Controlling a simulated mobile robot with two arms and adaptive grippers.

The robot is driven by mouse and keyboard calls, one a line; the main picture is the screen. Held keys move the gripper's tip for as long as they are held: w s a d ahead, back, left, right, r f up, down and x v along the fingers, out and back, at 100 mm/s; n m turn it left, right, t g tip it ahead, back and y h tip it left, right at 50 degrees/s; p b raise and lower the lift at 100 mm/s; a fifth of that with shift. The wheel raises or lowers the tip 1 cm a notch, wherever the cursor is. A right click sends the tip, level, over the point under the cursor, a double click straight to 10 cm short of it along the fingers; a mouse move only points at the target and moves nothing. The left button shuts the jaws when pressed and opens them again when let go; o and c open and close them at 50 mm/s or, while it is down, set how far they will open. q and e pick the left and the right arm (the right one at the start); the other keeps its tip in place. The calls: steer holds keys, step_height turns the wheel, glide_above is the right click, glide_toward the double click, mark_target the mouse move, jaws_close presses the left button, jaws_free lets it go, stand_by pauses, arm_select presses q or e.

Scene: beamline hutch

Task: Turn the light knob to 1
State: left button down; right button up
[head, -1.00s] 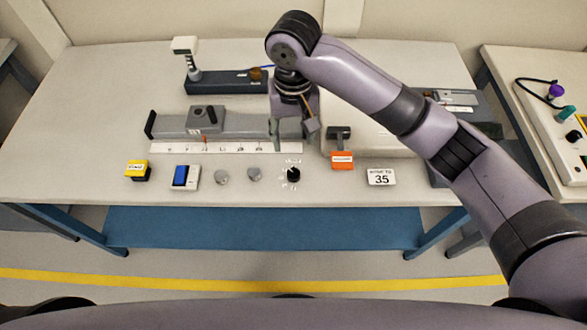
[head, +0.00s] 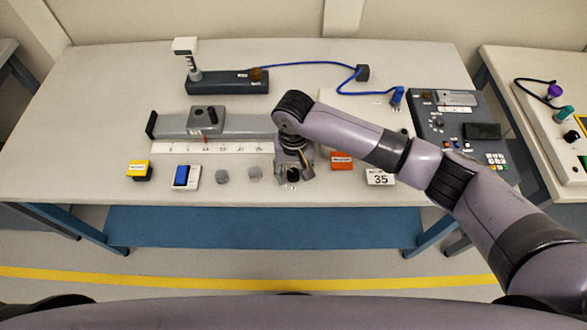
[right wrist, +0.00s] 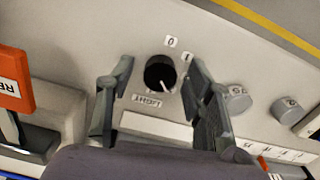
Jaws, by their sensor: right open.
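The light knob is a small round black knob (right wrist: 160,72) on the pale bench top, with a "LIGHT" label beside it. In the right wrist view the labels 0 (right wrist: 171,42) and 1 (right wrist: 187,57) lie near its rim. A short white mark shows on its lower-right part, away from both labels. My right gripper (right wrist: 160,66) is open, one finger on each side of the knob, with gaps visible. In the head view my right gripper (head: 293,179) is over the knob (head: 293,175) and partly hides it. My left gripper is not in view.
Two grey knobs (head: 222,176) (head: 254,173) and a blue switch (head: 182,176) sit to the left. An orange block (head: 341,161) and a "35" card (head: 380,177) sit to the right. A grey rail (head: 235,124) lies behind. A control panel (head: 450,125) is further right.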

steer(key=shift+c, duration=0.3)
jaws_close()
stand_by(0.3)
steer(key=shift+r, duration=0.1)
